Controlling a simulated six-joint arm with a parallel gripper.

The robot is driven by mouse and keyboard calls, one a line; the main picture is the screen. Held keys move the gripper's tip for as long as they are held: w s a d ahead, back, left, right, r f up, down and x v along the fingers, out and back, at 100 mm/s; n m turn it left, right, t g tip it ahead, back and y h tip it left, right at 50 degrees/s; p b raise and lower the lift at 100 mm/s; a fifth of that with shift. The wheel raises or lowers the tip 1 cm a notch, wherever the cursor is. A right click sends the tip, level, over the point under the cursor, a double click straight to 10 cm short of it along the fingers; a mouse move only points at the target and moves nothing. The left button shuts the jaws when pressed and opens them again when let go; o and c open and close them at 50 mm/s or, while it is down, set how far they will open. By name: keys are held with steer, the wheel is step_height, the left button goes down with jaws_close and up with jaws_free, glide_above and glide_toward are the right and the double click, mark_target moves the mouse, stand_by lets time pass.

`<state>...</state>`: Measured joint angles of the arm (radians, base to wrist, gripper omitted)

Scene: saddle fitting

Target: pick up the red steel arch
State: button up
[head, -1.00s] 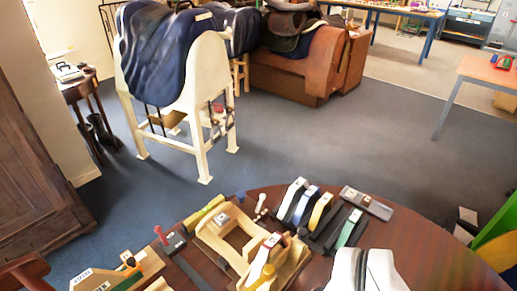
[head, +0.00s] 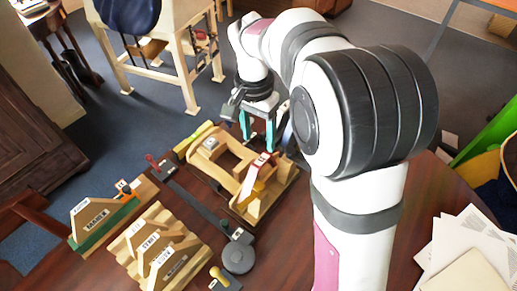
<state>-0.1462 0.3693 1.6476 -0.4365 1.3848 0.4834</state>
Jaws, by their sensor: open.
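A small red piece with a white label (head: 263,160) rests on the right side of the pale wooden saddle frame (head: 214,171); I cannot tell for sure that it is the red steel arch. My gripper (head: 258,133) points down with its two teal fingers apart and nothing visible between them. It is behind the frame, just beyond the red piece in the picture. The rack of coloured arches to the right of the frame is mostly hidden behind my arm.
Wooden slotted blocks (head: 160,250) and a green-based wooden stand (head: 108,222) are at the front left. A dark strap tool with a round disc (head: 238,258) lies in front of the frame. Papers (head: 468,250) lie at the right. Bare table (head: 285,250) shows at the front middle.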

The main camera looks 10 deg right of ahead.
mark_target(260, 161)
steer(key=f, duration=0.7)
steer(key=shift+s+d+f, duration=0.1)
steer(key=shift+s+f, duration=0.2)
steer(key=shift+s, duration=0.05)
jaws_close()
stand_by(0.9)
